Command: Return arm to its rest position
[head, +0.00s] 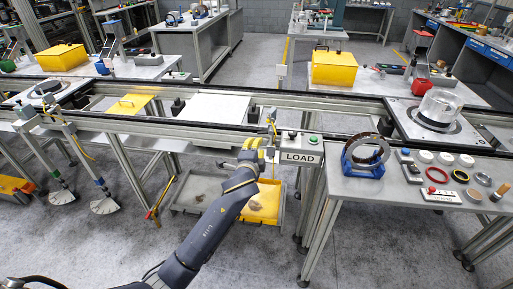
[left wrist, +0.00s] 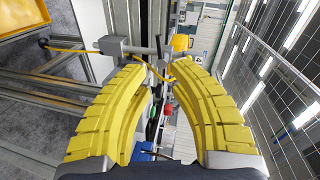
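My left arm reaches up from the bottom of the head view. Its yellow-fingered left gripper (head: 255,143) is at the front rail of the conveyor, just left of the LOAD sign (head: 300,157). In the left wrist view the two curved yellow fingers of the gripper (left wrist: 162,68) stand apart, with background showing between them and nothing held. A grey bracket (left wrist: 112,45) with a yellow cable (left wrist: 70,50) shows just beyond the fingertips; whether they touch cannot be told. My right gripper is not in view.
A yellow bin (head: 264,203) stands on a low cart under the conveyor. A side table (head: 365,190) on the right holds a blue stand with a ring (head: 364,155) and several small parts. A clear dome (head: 439,106) sits on a pallet. Floor in front is open.

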